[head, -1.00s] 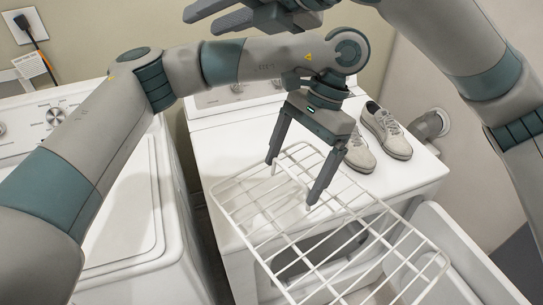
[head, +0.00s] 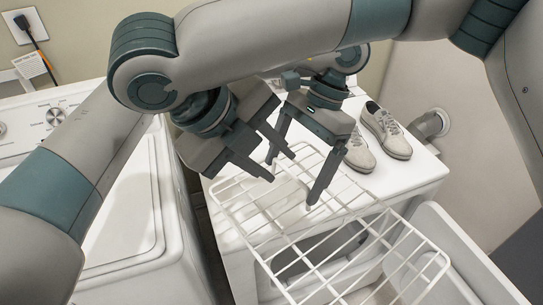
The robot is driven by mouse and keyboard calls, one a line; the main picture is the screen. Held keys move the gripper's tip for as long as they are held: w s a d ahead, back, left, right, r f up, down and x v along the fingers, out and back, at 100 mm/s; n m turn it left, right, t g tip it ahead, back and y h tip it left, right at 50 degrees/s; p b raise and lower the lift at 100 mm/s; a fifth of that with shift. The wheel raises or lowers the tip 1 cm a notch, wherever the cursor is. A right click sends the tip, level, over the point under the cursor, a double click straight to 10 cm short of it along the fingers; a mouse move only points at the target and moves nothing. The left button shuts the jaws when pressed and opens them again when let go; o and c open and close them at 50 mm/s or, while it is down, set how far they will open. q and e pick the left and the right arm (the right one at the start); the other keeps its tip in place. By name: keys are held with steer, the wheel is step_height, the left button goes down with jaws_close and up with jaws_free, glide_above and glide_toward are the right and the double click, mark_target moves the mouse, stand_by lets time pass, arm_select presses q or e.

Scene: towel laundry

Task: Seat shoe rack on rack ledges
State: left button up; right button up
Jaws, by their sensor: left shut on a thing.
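The white wire shoe rack (head: 300,238) slants from the top of the white dryer (head: 412,186) down across its front, over the dark opening. My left gripper (head: 290,182) reaches down to the rack's upper part. Its fingers are wide apart but closed on the rack. My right gripper (head: 279,166) comes across from the right and hangs over the rack's upper left end. Its fingers are apart with nothing seen between them. It hides part of the rack's upper left edge. I cannot make out the rack ledges or whether the rack touches them.
A pair of beige shoes (head: 385,130) stands on the dryer top, right of my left gripper. A white washer (head: 110,235) stands at the left, across a narrow gap. An open white door (head: 468,258) lies at the lower right. A vent pipe (head: 432,124) is at the wall.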

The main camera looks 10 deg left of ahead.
mark_target(300, 181)
steer(key=shift+w+f, duration=0.1)
stand_by(0.3)
steer(key=x, duration=1.1)
steer(key=shift+w+d+f, duration=0.15)
steer(key=shift+f, duration=0.2)
jaws_close()
steer(key=shift+r, duration=0.1)
stand_by(1.0)
arm_select(q)
steer(key=o, duration=1.7)
steer(key=shift+o, duration=0.2)
